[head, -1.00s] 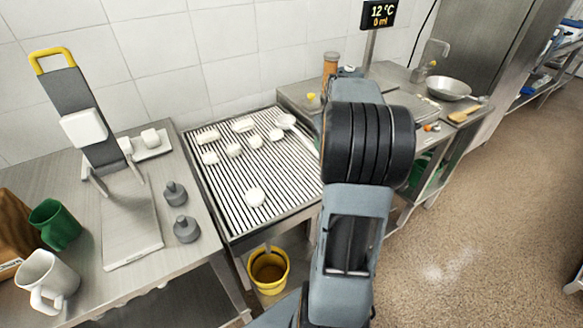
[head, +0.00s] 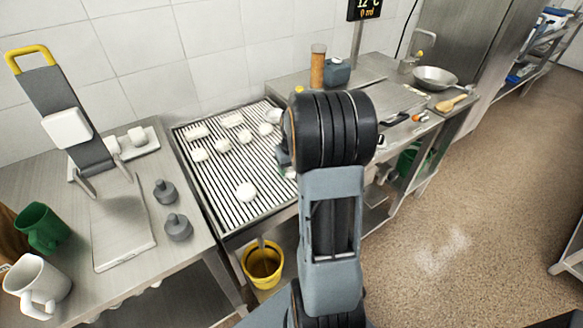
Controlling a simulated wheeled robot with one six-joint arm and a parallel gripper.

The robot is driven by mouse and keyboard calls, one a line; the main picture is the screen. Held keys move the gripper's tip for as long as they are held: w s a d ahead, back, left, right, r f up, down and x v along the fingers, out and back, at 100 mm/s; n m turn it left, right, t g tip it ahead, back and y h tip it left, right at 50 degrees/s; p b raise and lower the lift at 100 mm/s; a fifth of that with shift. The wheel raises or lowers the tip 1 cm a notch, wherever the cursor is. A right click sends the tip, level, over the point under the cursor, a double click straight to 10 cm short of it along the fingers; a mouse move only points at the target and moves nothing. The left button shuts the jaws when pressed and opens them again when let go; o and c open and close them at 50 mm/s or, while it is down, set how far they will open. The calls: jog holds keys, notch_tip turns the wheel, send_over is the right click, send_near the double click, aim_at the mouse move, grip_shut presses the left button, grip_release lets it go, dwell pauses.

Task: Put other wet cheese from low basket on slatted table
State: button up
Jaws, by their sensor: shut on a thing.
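The slatted table (head: 218,192) stands left of centre in the head view, with several white cheeses on it. Most lie in loose rows at its back, such as one cheese (head: 222,145). A single cheese (head: 246,191) lies nearer the front. My gripper (head: 284,160) shows only as a small grey part at the table's right side, mostly hidden behind my arm. It is shut on a wet cheese, of which at most a small pale edge shows. I cannot make out the fingertips or the low basket.
A steel counter (head: 195,255) at left holds a press with a yellow handle (head: 38,52), grey weights (head: 177,226), a green mug (head: 42,228) and a white mug (head: 35,285). A yellow bucket (head: 262,265) stands below the slatted table. A metal bowl (head: 436,78) sits at the back right.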

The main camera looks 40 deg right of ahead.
jog(key=shift+f, duration=0.1)
jog(key=shift+f, duration=0.15)
jog(key=o, duration=1)
jog(key=shift+c, duration=0.2)
notch_tip(320, 180, up, 12)
jog(key=s, duration=0.1)
jog(key=s+a+n, duration=0.1)
jog(key=s+a, duration=0.3)
jog(key=a, duration=0.3)
jog(key=s+a+n+t, duration=0.1)
jog(key=s+a, duration=0.3)
jog(key=a, duration=0.3)
jog(key=s+a+f+n+t, duration=0.1)
jog(key=s+a, duration=0.3)
jog(key=a, duration=0.3)
jog(key=shift+y, duration=0.3)
jog(key=shift+a, duration=0.1)
